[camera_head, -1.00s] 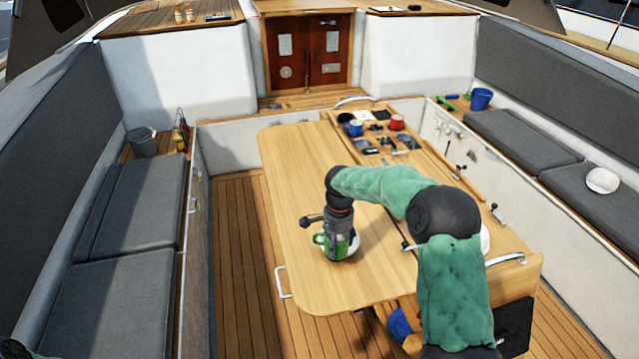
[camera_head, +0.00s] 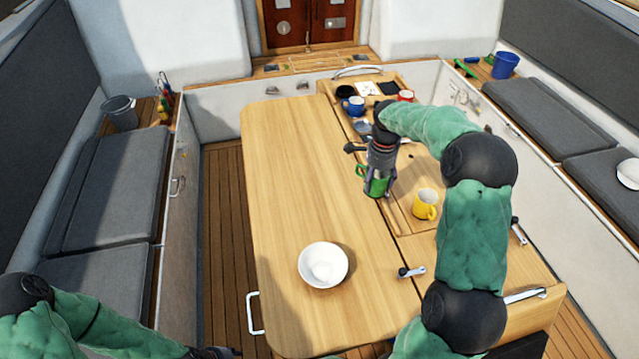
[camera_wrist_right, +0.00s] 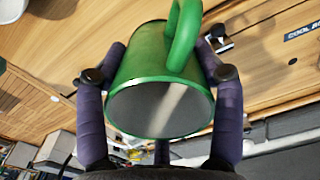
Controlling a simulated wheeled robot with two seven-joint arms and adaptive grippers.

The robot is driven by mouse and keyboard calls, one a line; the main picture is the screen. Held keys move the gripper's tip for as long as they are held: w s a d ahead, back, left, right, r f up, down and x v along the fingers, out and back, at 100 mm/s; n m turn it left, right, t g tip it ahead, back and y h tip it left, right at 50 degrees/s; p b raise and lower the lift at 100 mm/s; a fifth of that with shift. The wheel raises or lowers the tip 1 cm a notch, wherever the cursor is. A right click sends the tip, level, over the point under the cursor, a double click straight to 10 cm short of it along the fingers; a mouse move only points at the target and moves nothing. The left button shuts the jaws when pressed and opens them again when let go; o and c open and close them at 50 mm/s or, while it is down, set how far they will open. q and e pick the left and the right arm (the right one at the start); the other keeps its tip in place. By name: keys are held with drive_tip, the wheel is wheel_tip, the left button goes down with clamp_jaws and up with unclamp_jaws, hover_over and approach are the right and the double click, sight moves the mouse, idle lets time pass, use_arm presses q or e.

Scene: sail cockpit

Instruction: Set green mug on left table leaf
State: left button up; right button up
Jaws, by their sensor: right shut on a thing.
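The green mug (camera_head: 375,186) is held by my right gripper (camera_head: 379,172) near the seam between the left table leaf (camera_head: 290,190) and the table's middle part. Its height above the wood is hard to tell. In the right wrist view the green mug (camera_wrist_right: 145,65) sits between the fingers of my right gripper (camera_wrist_right: 160,75), which press on its sides. Its rim faces the camera, the inside looks empty, and its handle is at the top. A white bowl (camera_head: 323,265) stands on the left leaf's near half. My left gripper (camera_head: 212,352) barely shows at the bottom edge; its fingers are unclear.
A yellow mug (camera_head: 425,204) stands right of the green mug on the middle part. A blue mug (camera_head: 354,105) and a red mug (camera_head: 405,96) stand farther back. A crank handle (camera_head: 411,272) lies near the seam. The leaf's far half is clear.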

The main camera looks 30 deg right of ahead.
drive_tip(key=w+a+f, duration=0.1)
drive_tip(key=a+f, duration=0.1)
drive_tip(key=a, duration=0.2)
drive_tip(key=w+a+f, duration=0.1)
drive_tip(key=a+f, duration=0.2)
drive_tip(key=a, duration=0.1)
drive_tip(key=w+a+f, duration=0.1)
drive_tip(key=a+f, duration=0.2)
drive_tip(key=a, duration=0.1)
drive_tip(key=shift+w+f+p, duration=0.15)
drive_tip(key=shift+p, duration=0.15)
drive_tip(key=shift+a+f, duration=0.25)
drive_tip(key=shift+f, duration=0.05)
drive_tip(key=f, duration=0.3)
drive_tip(key=shift+w+a, duration=0.1)
drive_tip(key=shift+a, duration=0.2)
drive_tip(key=shift+d+f, duration=0.1)
drive_tip(key=shift+f, duration=0.3)
